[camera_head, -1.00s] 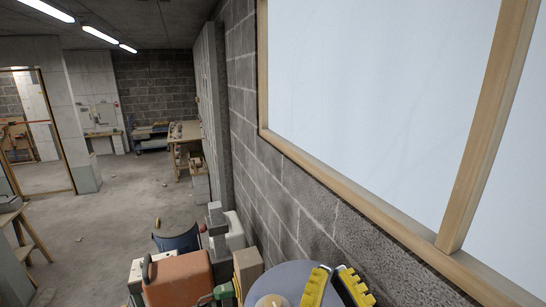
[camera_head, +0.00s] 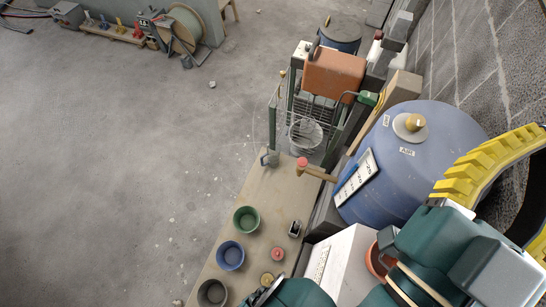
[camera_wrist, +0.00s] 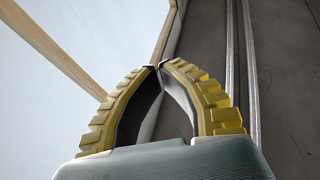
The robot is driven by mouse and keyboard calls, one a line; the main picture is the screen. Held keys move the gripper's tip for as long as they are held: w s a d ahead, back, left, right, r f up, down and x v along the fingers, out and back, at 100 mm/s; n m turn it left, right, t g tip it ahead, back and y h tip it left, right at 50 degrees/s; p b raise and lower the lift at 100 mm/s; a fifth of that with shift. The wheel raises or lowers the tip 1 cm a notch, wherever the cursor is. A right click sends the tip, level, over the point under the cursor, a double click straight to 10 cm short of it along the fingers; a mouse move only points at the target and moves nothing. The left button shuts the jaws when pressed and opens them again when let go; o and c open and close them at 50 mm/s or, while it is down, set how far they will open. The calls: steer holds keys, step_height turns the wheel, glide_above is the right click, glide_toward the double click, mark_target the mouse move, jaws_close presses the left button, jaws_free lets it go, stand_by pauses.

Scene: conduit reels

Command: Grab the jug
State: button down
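A small grey vessel (camera_head: 268,158) that looks like a jug stands at the left edge of the work table, near the middle of the head view. It is too small to make out in detail. My gripper (camera_wrist: 160,65) has yellow ridged fingers whose tips meet in the wrist view, with nothing between them. In the head view the gripper is at the far right, partly cut off by the frame edge, over the blue drum and well away from the vessel. The vessel is not in the wrist view.
The table (camera_head: 225,215) holds a green pot (camera_head: 246,219), a blue pot (camera_head: 229,256) and a mallet (camera_head: 315,172). A blue drum (camera_head: 430,150) and an orange-brown case (camera_head: 335,72) stand nearby. A block wall is at right. Open floor lies left.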

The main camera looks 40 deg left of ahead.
jaws_free()
stand_by(0.5)
